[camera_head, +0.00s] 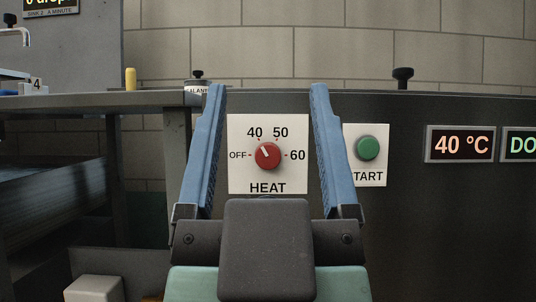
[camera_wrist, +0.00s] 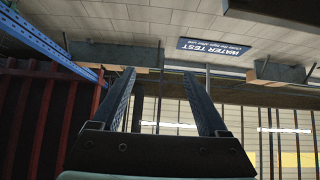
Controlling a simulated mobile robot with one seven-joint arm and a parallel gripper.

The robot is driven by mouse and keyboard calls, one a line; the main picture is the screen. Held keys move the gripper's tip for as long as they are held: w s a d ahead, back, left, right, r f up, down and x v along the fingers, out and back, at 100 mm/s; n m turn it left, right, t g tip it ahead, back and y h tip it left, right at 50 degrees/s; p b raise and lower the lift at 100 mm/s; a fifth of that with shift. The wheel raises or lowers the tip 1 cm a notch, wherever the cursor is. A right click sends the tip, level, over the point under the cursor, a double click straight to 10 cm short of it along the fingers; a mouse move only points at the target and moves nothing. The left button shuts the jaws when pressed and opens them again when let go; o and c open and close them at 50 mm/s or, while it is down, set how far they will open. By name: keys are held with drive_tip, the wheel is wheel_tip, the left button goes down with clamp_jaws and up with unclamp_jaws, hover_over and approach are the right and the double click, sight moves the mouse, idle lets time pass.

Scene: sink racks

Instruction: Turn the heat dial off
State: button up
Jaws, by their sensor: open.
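The red heat dial (camera_head: 268,157) sits on a white plate (camera_head: 237,180) labelled HEAT, fixed to a dark grey panel. The plate has OFF on the left, 40 and 50 on top, and 60 on the right. The dial's white pointer line aims up and slightly left, at about the 40 mark. My gripper (camera_head: 267,91) is open, with its two blue fingers on either side of the plate in the head view. Nothing is between them in the wrist view (camera_wrist: 159,74), where the dial does not show. I cannot tell how far the fingers are from the panel.
A green START button (camera_head: 368,147) is right of the dial, its plate partly behind my right finger. Further right is a 40 °C display (camera_head: 460,145). A dark knob (camera_head: 403,76) and a yellow peg (camera_head: 130,79) stand along the top edge.

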drive_tip(key=w+g+p, duration=0.3)
drive_tip(key=w+p, duration=0.3)
drive_tip(key=p, duration=0.9)
drive_tip(key=g+p, duration=0.6)
drive_tip(key=p, duration=2)
approach(268, 155)
drive_tip(key=shift+m, duration=0.4)
drive_tip(key=w+b, duration=0.2)
drive_tip(key=w, duration=0.5)
drive_tip(key=shift+w+r, duration=0.1)
drive_tip(key=shift+w, duration=0.3)
clamp_jaws()
